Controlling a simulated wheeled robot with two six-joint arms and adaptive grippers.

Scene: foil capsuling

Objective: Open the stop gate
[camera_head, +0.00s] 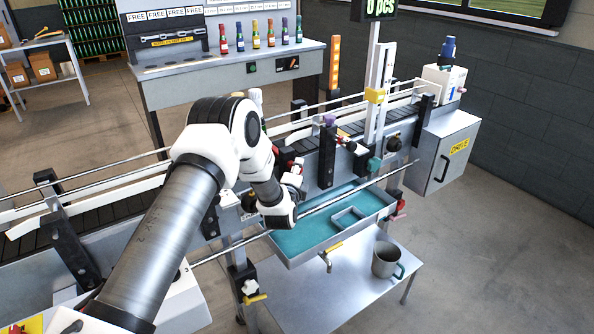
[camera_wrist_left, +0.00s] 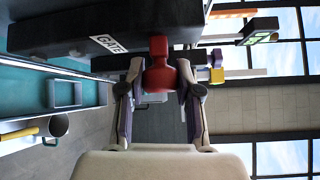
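A dark block with a white GATE label (camera_wrist_left: 108,43) fills the upper left of the left wrist view. A red knob (camera_wrist_left: 158,68) stands out from it, between the two fingers of my left gripper (camera_wrist_left: 158,80). The fingers lie close on both sides of the knob; whether they press on it I cannot tell. In the head view my left gripper (camera_head: 290,183) is at the near side of the conveyor, just above the teal tray, and my arm hides part of the gate area. My right gripper is not in view.
The conveyor (camera_head: 115,208) runs from lower left to upper right with guide rails. A teal tray (camera_head: 312,236) hangs at its front. A mug (camera_head: 387,259) stands on the lower shelf (camera_head: 330,290). A drive box (camera_head: 444,155) is at the right, and a bench with coloured bottles (camera_head: 256,35) behind.

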